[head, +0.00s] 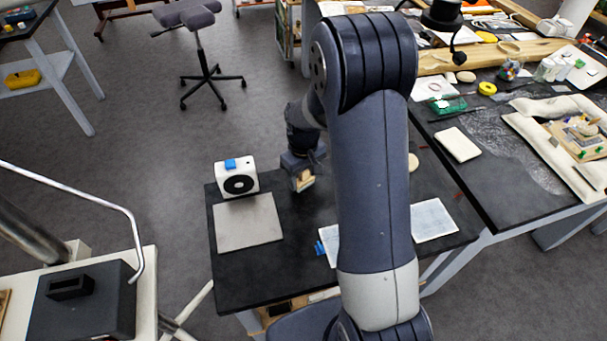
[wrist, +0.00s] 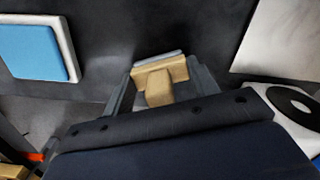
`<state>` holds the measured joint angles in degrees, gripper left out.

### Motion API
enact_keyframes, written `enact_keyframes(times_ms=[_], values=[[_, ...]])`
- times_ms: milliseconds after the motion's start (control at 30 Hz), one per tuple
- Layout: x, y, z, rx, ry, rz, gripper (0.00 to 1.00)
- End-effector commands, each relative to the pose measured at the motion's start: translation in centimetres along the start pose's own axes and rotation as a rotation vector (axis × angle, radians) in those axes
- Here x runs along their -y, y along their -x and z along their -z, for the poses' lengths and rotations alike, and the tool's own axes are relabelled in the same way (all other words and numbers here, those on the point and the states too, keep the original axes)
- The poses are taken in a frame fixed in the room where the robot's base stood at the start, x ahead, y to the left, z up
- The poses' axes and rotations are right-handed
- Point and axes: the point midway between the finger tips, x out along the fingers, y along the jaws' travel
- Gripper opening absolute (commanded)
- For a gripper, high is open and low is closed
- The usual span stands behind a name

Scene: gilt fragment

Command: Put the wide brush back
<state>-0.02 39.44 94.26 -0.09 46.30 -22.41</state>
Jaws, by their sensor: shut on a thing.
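The wide brush (wrist: 160,80) has a tan wooden handle and a pale grey strip along its far edge. My gripper (wrist: 158,92) is shut on it, with one dark finger on each side of the wood. In the head view my gripper (head: 301,178) is over the dark table, with the brush (head: 304,184) just below it. The brush appears close to the tabletop; I cannot tell if it touches. A grey square mat (head: 247,222) lies on the table to the left. My arm hides the middle and right of the table.
A white box with a black round face (head: 237,178) and blue top stands left of my gripper. Pale sheets (head: 433,220) lie partly behind my arm, with a small blue item (head: 320,247) at their edge. A crowded dark bench (head: 500,190) adjoins at right.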

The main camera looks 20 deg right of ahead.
Motion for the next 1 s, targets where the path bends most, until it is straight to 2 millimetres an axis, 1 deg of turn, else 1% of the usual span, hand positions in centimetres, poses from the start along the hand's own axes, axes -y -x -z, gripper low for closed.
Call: enact_keyframes(times_ms=[133, 233, 267, 500, 533, 733, 833, 933, 1000], values=[[0.0, 0.0, 0.0, 0.0, 0.0, 0.0, 0.37], [0.0, -0.4, 0.0, 0.0, 0.0, 0.0, 0.37], [0.0, -0.4, 0.0, 0.0, 0.0, 0.0, 0.56], [0.0, -0.3, 0.0, 0.0, 0.0, 0.0, 0.76], [0.0, -0.3, 0.0, 0.0, 0.0, 0.0, 0.77], [0.0, -0.2, 0.0, 0.0, 0.0, 0.0, 0.77], [0.0, 0.1, 0.0, 0.0, 0.0, 0.0, 0.77], [0.0, 1.0, 0.1, -0.004, 0.0, -0.001, 0.77], [-0.1, 2.2, 0.1, -0.005, 0.0, -0.002, 0.77]])
